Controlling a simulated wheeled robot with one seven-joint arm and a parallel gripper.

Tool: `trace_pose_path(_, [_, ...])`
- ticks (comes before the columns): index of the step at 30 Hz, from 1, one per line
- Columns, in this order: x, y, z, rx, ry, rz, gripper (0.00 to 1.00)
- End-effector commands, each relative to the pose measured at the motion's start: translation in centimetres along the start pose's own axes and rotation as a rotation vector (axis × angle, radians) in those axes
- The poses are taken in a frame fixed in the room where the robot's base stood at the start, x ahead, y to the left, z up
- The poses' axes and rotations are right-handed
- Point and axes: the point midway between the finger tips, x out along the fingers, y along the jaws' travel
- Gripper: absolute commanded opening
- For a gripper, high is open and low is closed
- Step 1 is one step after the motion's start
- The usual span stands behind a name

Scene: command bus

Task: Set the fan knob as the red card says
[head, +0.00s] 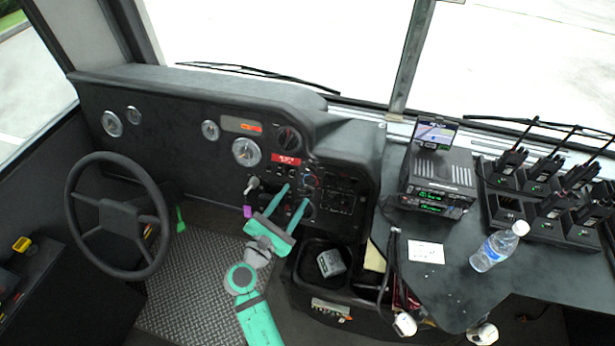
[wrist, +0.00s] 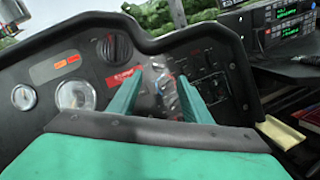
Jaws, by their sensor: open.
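A red card (head: 286,160) with white lettering is on the black dashboard, below a large round black knob (head: 289,138). The card also shows in the wrist view (wrist: 122,77); its words are too small to read. A small panel of knobs (head: 310,181) with blue and red marks sits to the right of and below the card; I cannot tell which knob is the fan knob. My gripper (head: 295,196) is open and empty in front of this panel. In the wrist view its two green fingers (wrist: 160,82) stand on either side of the panel, partly hiding it.
A key with a purple tag (head: 248,211) hangs left of my gripper. The steering wheel (head: 117,215) is farther left. An open black bin (head: 290,262) lies below right. A bottle (head: 498,247), white note (head: 426,252) and radios (head: 437,180) occupy the right counter.

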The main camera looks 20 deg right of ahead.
Motion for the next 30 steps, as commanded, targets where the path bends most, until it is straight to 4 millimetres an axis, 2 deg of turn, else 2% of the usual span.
trace_pose_path(15, [8.3, -0.1, 0.0, 0.003, 0.0, -0.001, 0.45])
trace_pose_path(21, [9.7, -0.2, 0.0, 0.003, 0.001, -0.002, 0.45])
trace_pose_path(30, [9.8, -0.1, -0.1, 0.004, 0.002, 0.0, 0.45])
